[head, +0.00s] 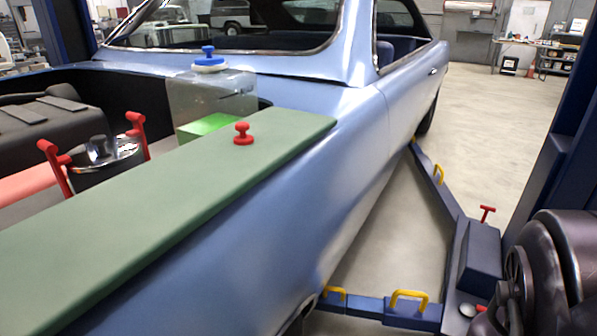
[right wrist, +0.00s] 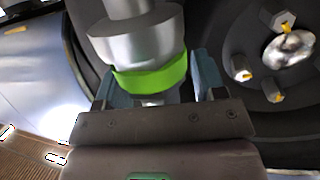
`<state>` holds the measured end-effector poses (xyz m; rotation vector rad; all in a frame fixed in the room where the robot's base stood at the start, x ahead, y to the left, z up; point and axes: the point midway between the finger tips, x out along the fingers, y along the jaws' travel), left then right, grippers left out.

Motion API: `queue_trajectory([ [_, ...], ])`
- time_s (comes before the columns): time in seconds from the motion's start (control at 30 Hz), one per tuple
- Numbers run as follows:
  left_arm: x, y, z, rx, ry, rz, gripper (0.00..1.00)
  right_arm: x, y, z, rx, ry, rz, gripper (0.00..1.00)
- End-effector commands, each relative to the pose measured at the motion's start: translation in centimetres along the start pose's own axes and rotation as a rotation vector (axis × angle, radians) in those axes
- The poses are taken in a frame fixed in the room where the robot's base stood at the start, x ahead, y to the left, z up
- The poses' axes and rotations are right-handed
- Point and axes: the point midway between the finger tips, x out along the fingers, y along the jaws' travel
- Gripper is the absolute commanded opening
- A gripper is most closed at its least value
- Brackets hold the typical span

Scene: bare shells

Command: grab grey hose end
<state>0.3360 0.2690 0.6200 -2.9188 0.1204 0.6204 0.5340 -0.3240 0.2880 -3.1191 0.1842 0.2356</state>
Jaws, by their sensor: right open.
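In the right wrist view, a grey cylindrical end piece (right wrist: 135,38) with a bright green band (right wrist: 150,77) sits between the two blue-grey fingers of my right gripper (right wrist: 157,85). I take it for the grey hose end; no length of hose shows clearly. The fingers are open, one on each side of the band. I cannot tell whether either finger touches it. My left gripper is in neither view, and the right fingers do not show in the head view.
A dark round part with several hex nuts (right wrist: 278,97) is close at right in the wrist view. The blue car (head: 345,150) carries a green board (head: 170,200) with a red knob (head: 243,134). Blue lift arms (head: 435,180) cross the floor.

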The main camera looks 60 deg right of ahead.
Motion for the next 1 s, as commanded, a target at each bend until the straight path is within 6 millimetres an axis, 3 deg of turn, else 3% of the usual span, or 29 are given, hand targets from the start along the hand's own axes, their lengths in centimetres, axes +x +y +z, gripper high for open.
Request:
queue_trajectory([
  [0.17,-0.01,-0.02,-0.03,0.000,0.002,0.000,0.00,-0.02,0.02,0.00,0.000,0.000,0.000,0.64],
  [0.53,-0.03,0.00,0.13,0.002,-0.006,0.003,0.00,-0.06,0.02,0.06,0.000,-0.002,0.000,0.09],
  [0.67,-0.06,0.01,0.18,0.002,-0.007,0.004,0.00,-0.10,0.02,0.10,0.000,-0.003,0.000,0.03],
  [1.0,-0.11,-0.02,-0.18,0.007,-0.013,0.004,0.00,-0.25,0.05,-0.75,0.001,-0.004,0.001,0.02],
])
